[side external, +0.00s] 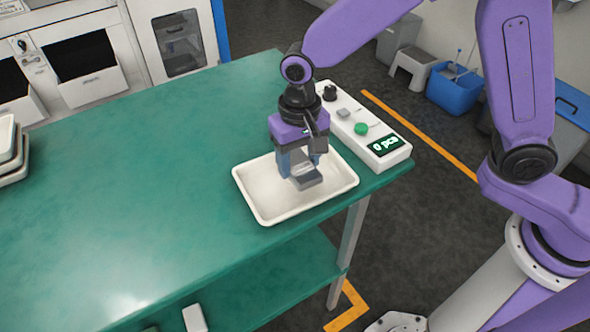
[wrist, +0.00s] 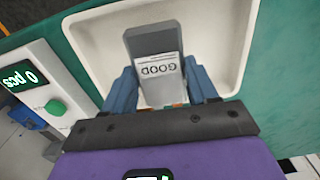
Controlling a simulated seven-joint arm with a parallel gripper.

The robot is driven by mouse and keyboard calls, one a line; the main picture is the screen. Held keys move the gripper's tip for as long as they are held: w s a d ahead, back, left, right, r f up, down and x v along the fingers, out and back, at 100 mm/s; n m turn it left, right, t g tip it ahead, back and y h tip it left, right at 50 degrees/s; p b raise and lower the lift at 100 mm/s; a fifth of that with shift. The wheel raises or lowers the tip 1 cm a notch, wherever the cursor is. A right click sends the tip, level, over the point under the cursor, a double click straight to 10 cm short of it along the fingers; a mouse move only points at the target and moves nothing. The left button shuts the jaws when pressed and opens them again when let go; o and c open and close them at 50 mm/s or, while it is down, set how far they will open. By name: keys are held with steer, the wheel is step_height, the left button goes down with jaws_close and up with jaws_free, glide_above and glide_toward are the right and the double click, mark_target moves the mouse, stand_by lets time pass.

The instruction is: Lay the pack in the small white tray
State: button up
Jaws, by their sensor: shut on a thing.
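The pack is a grey block with a white label reading "GOOD" (wrist: 155,45). In the side view the pack (side external: 307,181) is low inside the small white tray (side external: 268,215), towards its right part; whether it touches the tray floor I cannot tell. My gripper (side external: 300,168) points down over the tray, its blue fingers shut on the pack from both sides. In the wrist view my gripper (wrist: 164,92) has one finger on each side of the pack, and the white tray (wrist: 90,40) spreads around and beyond it. The pack's near end is hidden by the gripper.
A white control box (side external: 365,128) with a green button and a display reading "0 pcs" stands behind and right of the tray, close to the table's edge. Stacked white trays (side external: 12,150) are at the far left. The green table (side external: 130,190) between is clear.

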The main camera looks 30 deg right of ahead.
mark_target(295, 163)
steer(key=shift+w+a+f, duration=0.2)
steer(key=shift+w+f, duration=0.1)
steer(key=shift+f, duration=1.7)
steer(key=shift+f, duration=0.15)
steer(key=o, duration=1.1)
step_height(295, 163, up, 12)
steer(key=shift+r, duration=0.2)
